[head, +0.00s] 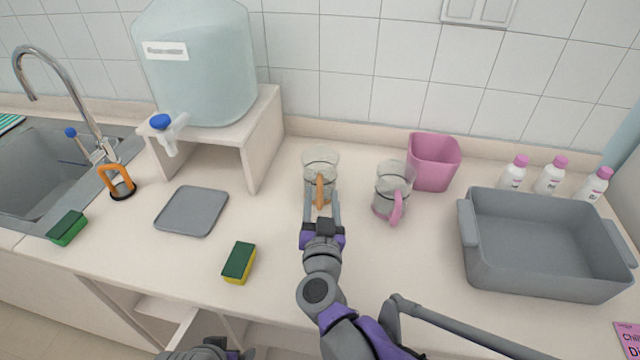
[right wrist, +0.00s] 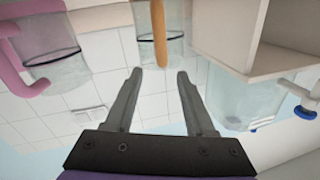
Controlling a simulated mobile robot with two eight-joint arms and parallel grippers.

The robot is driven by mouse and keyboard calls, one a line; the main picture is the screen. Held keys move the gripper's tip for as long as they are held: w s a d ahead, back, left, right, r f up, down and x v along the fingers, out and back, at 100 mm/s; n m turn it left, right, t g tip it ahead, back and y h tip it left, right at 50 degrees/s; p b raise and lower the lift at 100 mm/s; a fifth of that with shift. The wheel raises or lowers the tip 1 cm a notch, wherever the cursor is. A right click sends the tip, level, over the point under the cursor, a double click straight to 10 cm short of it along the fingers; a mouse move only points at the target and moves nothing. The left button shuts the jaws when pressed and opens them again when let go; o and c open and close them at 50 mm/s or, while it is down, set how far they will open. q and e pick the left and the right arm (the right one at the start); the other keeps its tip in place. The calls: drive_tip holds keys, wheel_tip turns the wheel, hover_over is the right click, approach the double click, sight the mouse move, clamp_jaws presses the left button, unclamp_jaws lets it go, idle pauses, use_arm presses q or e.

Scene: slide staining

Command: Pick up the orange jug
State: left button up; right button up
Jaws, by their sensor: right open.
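The orange jug (head: 322,163) is a clear jug with an orange handle, standing upright on the counter in the middle of the head view. Its handle faces the front edge. My right gripper (head: 322,203) is open just in front of the handle, its two fingers pointing toward it. In the right wrist view, which is upside down, the jug (right wrist: 174,48) and its handle (right wrist: 159,28) show beyond the open fingertips (right wrist: 158,75), with nothing between the fingers. I cannot tell how closely the fingers flank the handle.
A similar jug with a pink handle (head: 392,185) stands close on the right, before a pink bin (head: 434,162). A white stand (head: 262,140) with a water tank (head: 200,70) is left. A grey tub (head: 545,250) is right. Sponge (head: 239,263) and grey mat (head: 192,211) lie front left.

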sight(320, 188)
drive_tip(key=w, duration=0.5)
drive_tip(key=shift+a+f, duration=0.2)
drive_tip(key=shift+f, duration=0.05)
clamp_jaws()
